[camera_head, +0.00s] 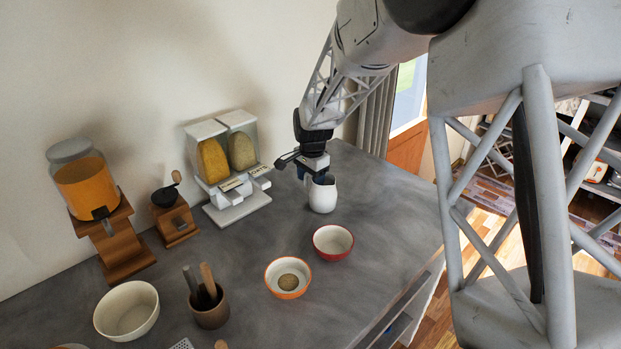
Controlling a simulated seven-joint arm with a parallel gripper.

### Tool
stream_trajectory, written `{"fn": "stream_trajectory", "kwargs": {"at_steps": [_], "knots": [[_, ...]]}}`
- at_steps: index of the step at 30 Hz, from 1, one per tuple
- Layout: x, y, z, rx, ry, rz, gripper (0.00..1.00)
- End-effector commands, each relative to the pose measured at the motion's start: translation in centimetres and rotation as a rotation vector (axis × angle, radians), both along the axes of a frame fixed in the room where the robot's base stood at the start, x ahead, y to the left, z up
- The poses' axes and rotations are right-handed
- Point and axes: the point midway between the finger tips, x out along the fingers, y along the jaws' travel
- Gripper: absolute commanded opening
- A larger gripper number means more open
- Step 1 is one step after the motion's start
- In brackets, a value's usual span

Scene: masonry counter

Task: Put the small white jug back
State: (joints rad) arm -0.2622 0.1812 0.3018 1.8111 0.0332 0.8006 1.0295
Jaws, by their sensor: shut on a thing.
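The small white jug (322,195) is upright at the far right part of the grey counter, beyond the two small bowls. My gripper (316,174) is at the jug's upper rim from above and behind, and it is shut on the jug. The fingertips are partly hidden and small in this view. I cannot tell whether the jug's base touches the counter or hangs just above it.
A red bowl (333,242) and an orange-rimmed bowl with brown contents (288,277) stand nearer. A double grain dispenser (228,165), a grinder (175,219) and a juice dispenser (92,190) line the wall. A cream bowl (127,311) and utensil pot (209,308) stand at front left.

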Motion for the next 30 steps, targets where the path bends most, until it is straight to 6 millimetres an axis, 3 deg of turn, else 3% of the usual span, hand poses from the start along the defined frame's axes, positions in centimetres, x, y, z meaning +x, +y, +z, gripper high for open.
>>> {"fn": "stream_trajectory", "kwargs": {"at_steps": [9, 10, 15, 30], "knots": [[0.02, 0.01, -0.18, 0.001, -0.001, 0.0, 0.11], [0.02, 0.0, -0.25, 0.0, 0.0, 0.0, 0.57], [0.02, 0.01, -0.21, 0.0, 0.0, 0.0, 0.81], [0.04, 0.0, 0.72, 0.001, -0.002, 0.0, 0.81]]}}
